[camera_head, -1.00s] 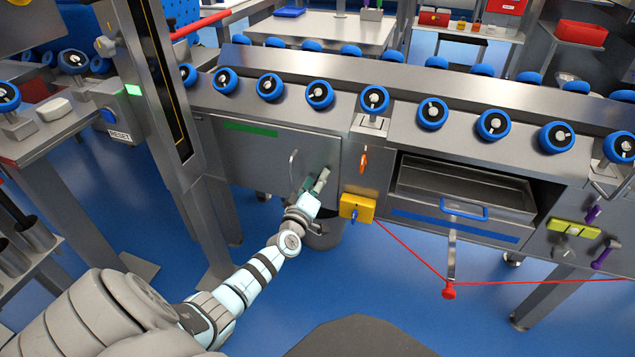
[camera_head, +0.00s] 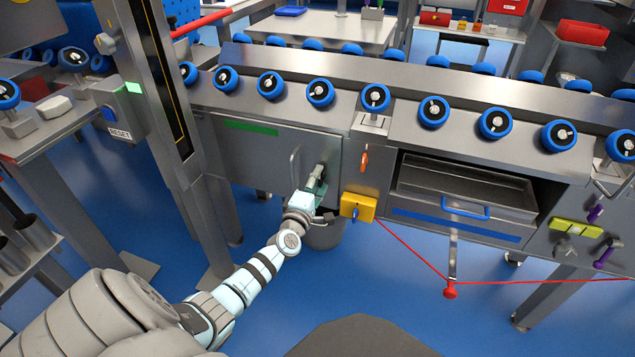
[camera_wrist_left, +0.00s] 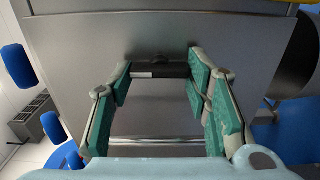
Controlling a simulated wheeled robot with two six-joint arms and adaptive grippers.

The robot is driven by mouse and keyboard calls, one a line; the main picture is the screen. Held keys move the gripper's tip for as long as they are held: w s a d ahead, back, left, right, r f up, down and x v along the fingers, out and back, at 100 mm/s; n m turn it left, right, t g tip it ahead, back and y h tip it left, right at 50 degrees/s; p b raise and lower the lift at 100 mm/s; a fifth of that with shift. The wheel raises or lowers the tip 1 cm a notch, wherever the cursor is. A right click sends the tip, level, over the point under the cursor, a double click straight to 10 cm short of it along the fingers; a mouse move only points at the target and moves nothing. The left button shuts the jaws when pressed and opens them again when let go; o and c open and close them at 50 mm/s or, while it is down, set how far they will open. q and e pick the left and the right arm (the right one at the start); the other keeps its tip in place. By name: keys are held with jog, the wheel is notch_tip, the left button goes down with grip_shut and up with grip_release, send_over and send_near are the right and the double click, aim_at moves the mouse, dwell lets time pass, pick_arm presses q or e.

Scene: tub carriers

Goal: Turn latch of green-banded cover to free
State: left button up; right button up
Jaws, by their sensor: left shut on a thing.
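The grey cover (camera_head: 258,165) with a green band (camera_head: 251,127) closes the left bay of the steel carrier line. Its bar handle (camera_head: 294,165) stands just left of my left gripper, and the handle also shows in the left wrist view (camera_wrist_left: 155,141). My left gripper (camera_head: 319,176) is at the right part of the cover. In the left wrist view, its green pads (camera_wrist_left: 160,80) are on both ends of a dark latch (camera_wrist_left: 160,67) with a pale stripe, and are shut on it. In the head view the fingers hide the latch. My right gripper is not in view.
An orange lever (camera_head: 364,161) and a yellow block (camera_head: 357,207) with a blue knob sit close right of my gripper. A red cord (camera_head: 410,254) runs below to the right. A blue-banded drawer (camera_head: 455,226) is farther right. A steel post (camera_head: 165,110) stands left.

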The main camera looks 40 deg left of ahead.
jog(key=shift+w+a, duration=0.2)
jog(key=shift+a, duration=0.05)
pick_arm(q)
jog(key=o, duration=1.2)
jog(key=shift+c, duration=0.2)
jog(key=v, duration=1.2)
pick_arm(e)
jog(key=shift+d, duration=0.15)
pick_arm(q)
jog(key=shift+w+d, duration=0.1)
